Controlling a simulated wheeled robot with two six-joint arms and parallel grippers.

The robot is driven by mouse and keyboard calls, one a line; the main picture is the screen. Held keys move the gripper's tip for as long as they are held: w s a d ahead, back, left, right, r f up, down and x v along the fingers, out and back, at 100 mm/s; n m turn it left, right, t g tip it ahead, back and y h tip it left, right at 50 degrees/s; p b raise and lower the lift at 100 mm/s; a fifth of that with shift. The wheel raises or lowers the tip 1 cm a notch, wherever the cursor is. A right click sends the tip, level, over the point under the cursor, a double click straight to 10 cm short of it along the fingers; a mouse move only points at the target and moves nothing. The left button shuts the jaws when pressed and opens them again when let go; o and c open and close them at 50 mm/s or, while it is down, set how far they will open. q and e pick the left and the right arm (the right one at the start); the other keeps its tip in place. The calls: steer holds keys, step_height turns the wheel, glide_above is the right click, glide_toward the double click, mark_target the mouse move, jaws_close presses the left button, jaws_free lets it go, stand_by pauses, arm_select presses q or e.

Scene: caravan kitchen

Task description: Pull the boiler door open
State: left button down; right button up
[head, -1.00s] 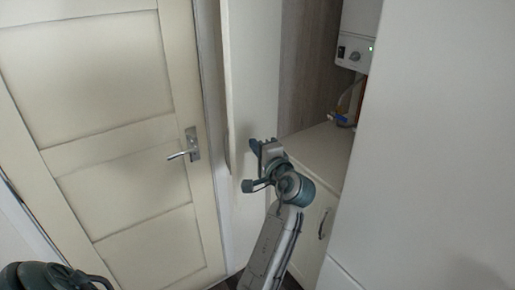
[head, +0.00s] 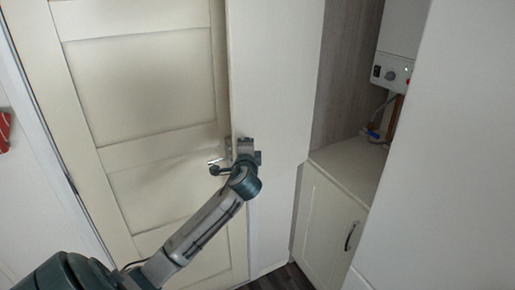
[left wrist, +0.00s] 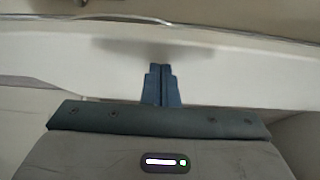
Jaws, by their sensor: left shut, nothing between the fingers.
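The boiler door (head: 275,85) is a tall plain white panel, standing open to the left of the cupboard that holds the white boiler (head: 403,40). My left gripper (head: 245,147) is in front of this door near its left edge, at about mid height in the picture. In the left wrist view its two blue fingers (left wrist: 161,82) are together and empty, pointing at the white panel (left wrist: 230,72). A dark shadow lies on the panel around the fingertips. I cannot tell whether they touch it. My right gripper is not in view.
A cream panelled room door (head: 150,110) is close behind the boiler door's left edge, its metal handle partly hidden by my gripper. A low cupboard (head: 325,220) with a dark handle stands under the boiler. A large white panel (head: 450,180) fills the right side.

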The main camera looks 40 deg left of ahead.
arm_select(q)
steer(key=a, duration=0.2)
steer(key=shift+w+a, duration=0.1)
steer(key=shift+a, duration=0.25)
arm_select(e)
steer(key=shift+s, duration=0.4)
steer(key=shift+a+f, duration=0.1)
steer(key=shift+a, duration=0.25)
arm_select(q)
steer(key=shift+f, duration=0.1)
